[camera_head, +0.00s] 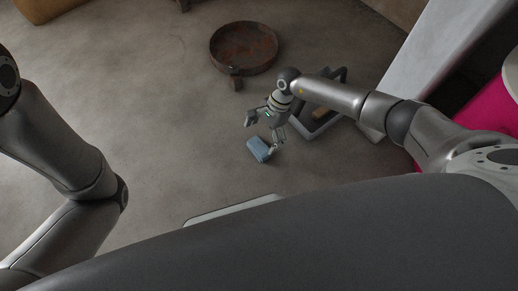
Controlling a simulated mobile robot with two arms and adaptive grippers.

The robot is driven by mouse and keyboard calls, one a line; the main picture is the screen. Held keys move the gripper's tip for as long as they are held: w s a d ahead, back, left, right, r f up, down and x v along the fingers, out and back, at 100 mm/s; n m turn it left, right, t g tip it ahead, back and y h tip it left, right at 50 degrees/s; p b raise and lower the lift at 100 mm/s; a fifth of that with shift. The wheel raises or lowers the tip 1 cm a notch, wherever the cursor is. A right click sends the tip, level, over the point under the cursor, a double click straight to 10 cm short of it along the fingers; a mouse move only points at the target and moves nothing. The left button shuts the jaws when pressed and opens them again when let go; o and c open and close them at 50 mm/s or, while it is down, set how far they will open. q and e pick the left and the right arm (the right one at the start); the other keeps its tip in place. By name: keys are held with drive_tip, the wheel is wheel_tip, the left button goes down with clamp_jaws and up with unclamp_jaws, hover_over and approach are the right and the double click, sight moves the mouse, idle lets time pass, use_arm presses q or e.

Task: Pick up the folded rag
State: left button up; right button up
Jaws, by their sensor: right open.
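The folded rag (257,149) is a small blue-grey bundle lying on the concrete floor near the middle of the head view. My right gripper (262,134) hangs from the arm that comes in from the right. It is open, its two fingers spread just above and beside the rag. One finger is at the rag's right edge; I cannot tell whether it touches. My left arm shows at the left edge, but its gripper is out of view.
A round rusty metal pan (243,47) stands on the floor behind the rag. A grey tray-like holder (327,124) with a brown item inside lies to the right, partly behind my right arm. A pale slanted panel (432,55) stands further right. The floor left of the rag is clear.

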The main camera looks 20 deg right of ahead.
sight(259, 146)
drive_tip(key=shift+s+b+x, duration=0.1)
drive_tip(key=shift+b+x, duration=0.95)
drive_tip(key=shift+x, duration=0.25)
drive_tip(key=shift+s+b+x, duration=0.15)
drive_tip(key=shift+b+x, duration=0.9)
drive_tip(key=shift+x, duration=0.3)
drive_tip(key=shift+d+r, duration=0.1)
drive_tip(key=shift+d, duration=0.05)
drive_tip(key=c, duration=1.1)
